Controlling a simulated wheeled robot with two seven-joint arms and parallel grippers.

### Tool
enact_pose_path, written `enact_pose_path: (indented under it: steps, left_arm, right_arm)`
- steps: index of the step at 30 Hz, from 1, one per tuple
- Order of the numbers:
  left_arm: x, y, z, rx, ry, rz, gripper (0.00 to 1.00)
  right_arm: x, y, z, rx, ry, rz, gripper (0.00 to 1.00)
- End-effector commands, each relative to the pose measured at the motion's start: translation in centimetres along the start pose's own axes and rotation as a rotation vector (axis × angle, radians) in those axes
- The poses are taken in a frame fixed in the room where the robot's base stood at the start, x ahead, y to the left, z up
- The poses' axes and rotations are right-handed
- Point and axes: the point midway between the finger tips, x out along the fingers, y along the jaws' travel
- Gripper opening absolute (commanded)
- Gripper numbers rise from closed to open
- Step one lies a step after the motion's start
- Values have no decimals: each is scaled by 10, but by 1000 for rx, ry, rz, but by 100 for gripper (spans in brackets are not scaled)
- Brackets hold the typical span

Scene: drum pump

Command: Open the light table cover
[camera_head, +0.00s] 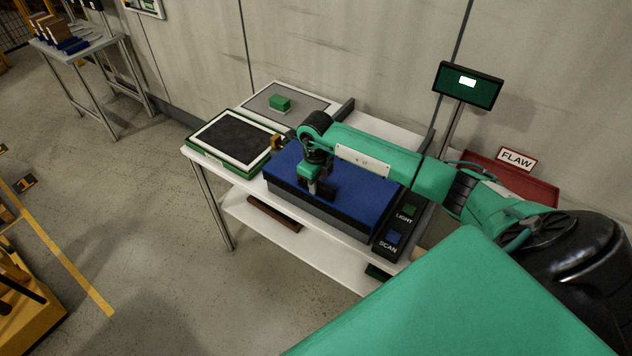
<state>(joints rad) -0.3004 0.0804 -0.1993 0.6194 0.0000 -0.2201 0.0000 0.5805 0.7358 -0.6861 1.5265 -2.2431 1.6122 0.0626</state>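The light table cover looks to be the blue lid (362,200) on the dark grey box on the white table; it lies flat and looks closed. My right arm reaches in from the right across the blue lid. My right gripper (321,190) points down at the lid's left half, close to or touching its top; I cannot tell which. The dark fingers blend into the lid, so their opening is unclear. A small brown-orange piece (277,142) shows at the box's back left edge. My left gripper is not in view.
A black panel with LIGHT (405,216) and SCAN (389,246) buttons stands right of the box. Left is a green-framed tray (203,156) with a dark pad; behind, a green block (279,102) on a grey mat. A screen (468,85) and a red FLAW bin (540,191) stand right.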

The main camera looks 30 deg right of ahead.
Motion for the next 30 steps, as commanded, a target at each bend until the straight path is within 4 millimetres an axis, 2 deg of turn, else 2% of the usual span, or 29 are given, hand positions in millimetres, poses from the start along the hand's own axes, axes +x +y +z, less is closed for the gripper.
enact_pose_path:
  steps: [1,3,10,14,20,30]
  left_arm:
    - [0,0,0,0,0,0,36]
    - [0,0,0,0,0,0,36]
    - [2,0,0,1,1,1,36]
    - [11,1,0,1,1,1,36]
    - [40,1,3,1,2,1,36]
    - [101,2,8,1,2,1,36]
  right_arm:
    - [0,0,0,0,0,0,9]
    - [0,0,0,0,0,0,0]
    - [0,-2,0,1,0,-1,0]
    - [2,-14,0,3,-1,-4,0]
    - [6,-55,0,7,-2,-7,0]
    - [4,-155,0,9,-6,-5,0]
